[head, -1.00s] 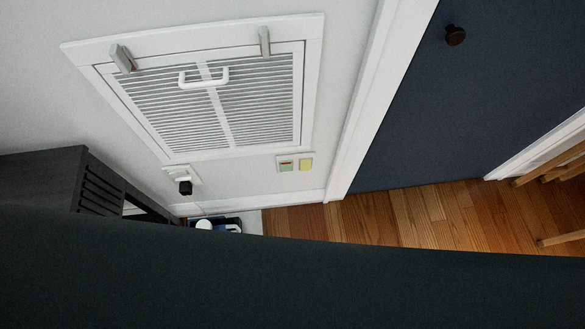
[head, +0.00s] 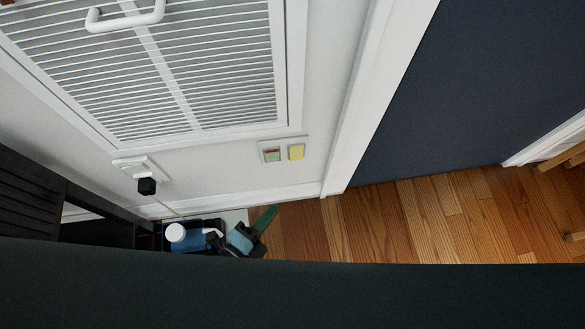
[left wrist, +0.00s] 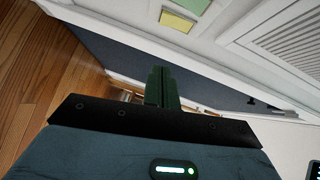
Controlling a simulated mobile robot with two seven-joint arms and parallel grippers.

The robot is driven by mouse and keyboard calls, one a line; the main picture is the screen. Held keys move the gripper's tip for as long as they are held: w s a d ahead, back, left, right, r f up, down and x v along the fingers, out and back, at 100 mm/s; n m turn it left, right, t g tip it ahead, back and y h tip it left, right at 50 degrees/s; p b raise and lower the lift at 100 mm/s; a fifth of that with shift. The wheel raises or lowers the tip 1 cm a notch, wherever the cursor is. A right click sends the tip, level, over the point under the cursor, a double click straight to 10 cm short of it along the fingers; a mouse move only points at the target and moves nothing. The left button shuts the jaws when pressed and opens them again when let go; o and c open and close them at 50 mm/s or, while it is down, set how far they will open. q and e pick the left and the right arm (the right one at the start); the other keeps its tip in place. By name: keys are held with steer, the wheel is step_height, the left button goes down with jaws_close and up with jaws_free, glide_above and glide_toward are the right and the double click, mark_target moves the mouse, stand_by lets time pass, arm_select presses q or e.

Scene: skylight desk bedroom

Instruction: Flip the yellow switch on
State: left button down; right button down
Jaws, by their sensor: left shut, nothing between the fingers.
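The yellow switch (head: 296,152) sits beside a green switch (head: 271,155) on a white wall plate below the louvred panel. The yellow switch also shows in the left wrist view (left wrist: 177,21), near the top edge, with the green one (left wrist: 192,4) cut off there. My left gripper (head: 267,215) is below the plate in the head view, apart from it, near the wall's foot. Its dark green fingers (left wrist: 161,84) are shut and empty, pointing up toward the yellow switch in the left wrist view. My right gripper is not in view.
A white louvred panel (head: 190,85) with a handle fills the wall above the switches. A black plug (head: 147,186) sits in an outlet left of them. White door trim (head: 365,100) and a dark blue door (head: 460,90) stand to the right. Wooden floor (head: 400,220) lies below.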

mark_target(302, 158)
arm_select(q)
steer(key=shift+w+f+m, duration=0.25)
steer(key=shift+w+m, duration=0.05)
steer(key=shift+w, duration=0.05)
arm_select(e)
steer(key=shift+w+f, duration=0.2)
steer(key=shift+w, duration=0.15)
arm_select(q)
steer(key=shift+w+d, duration=0.1)
steer(key=shift+d, duration=0.05)
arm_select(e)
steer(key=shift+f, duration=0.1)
